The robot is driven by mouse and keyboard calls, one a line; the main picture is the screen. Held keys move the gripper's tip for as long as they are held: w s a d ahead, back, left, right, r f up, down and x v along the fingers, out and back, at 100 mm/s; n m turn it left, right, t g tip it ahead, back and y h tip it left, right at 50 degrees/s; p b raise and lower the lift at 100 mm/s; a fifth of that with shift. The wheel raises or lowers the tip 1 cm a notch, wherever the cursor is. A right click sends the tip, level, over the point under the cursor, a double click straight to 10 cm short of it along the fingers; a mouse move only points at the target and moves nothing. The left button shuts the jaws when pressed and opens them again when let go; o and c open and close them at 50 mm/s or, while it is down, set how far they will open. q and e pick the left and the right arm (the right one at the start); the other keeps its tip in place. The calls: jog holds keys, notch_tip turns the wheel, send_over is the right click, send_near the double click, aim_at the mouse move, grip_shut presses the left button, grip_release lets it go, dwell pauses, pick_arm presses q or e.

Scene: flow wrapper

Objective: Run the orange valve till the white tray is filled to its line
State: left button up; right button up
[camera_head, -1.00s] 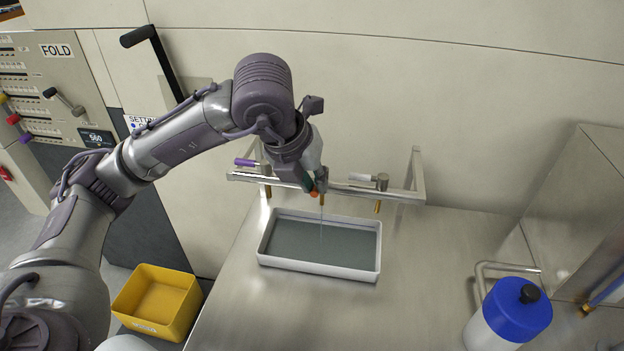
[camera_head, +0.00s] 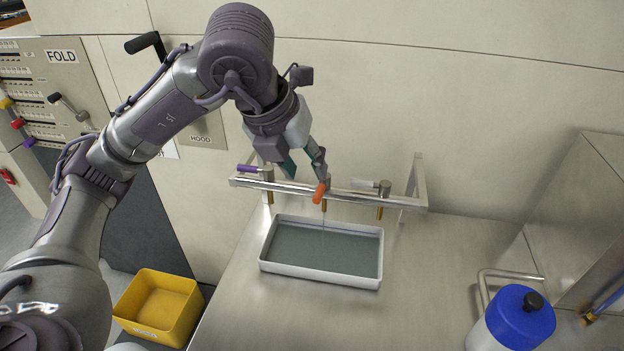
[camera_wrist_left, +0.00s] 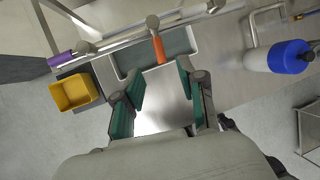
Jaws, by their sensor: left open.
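The orange valve (camera_head: 320,193) is the middle one on a metal rail above the white tray (camera_head: 322,278). Its handle points out toward the viewer, and a thin stream falls from its brass spout into the tray. Grey liquid covers the tray's floor; I cannot make out the fill line. My left gripper (camera_head: 305,172) is open just above and behind the orange handle, apart from it as far as I can tell. In the left wrist view the orange handle (camera_wrist_left: 158,48) lies beyond the gap between the open fingers (camera_wrist_left: 165,85). My right gripper is not in view.
Purple (camera_head: 248,169) and white (camera_head: 366,183) valve handles flank the orange one on the rail. A yellow bin (camera_head: 158,306) stands at lower left. A blue-capped bottle (camera_head: 519,316) and a metal housing are at right.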

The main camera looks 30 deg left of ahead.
pick_arm(q)
jog(key=v, duration=0.5)
dwell(7.5)
